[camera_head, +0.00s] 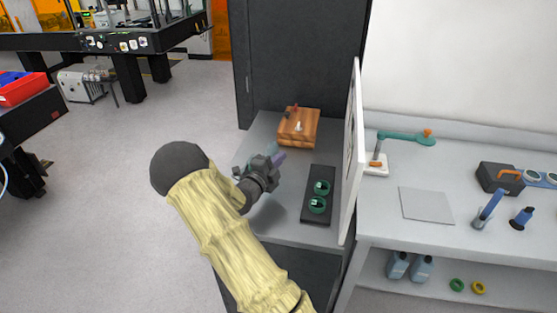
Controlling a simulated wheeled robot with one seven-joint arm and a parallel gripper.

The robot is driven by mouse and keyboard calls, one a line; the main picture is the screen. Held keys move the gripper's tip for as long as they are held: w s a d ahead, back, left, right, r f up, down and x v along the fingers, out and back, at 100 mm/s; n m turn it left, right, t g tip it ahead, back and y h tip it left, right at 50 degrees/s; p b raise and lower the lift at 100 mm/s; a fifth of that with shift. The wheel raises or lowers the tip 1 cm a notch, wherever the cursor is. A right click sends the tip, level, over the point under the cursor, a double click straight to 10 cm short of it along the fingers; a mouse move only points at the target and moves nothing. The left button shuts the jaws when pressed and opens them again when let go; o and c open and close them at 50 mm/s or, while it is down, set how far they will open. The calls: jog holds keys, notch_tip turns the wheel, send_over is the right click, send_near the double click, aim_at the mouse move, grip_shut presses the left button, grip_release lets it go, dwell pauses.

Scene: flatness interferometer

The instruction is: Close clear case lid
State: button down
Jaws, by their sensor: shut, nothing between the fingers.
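My gripper (272,164) is shut and empty above the left part of the grey bench top. A small pale teal, see-through piece (271,149) shows just behind my gripper. It may be part of the clear case or its lid, but most of it is hidden by my gripper and I cannot tell how far the lid is open. A small purple piece shows at the fingertips; I cannot tell whether it belongs to the gripper or touches it.
A wooden box (298,127) stands behind my gripper. A black tray (318,172) with two green rings lies to its right. A tall white panel (351,155) stands at the right of this bench. Beyond it, a grey plate (427,205) lies on another bench.

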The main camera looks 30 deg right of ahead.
dwell(0.4)
jog(key=s+a+b, duration=0.4)
jog(key=s+a, duration=0.2)
jog(key=s, duration=0.1)
jog(key=shift+a, duration=0.2)
dwell(0.6)
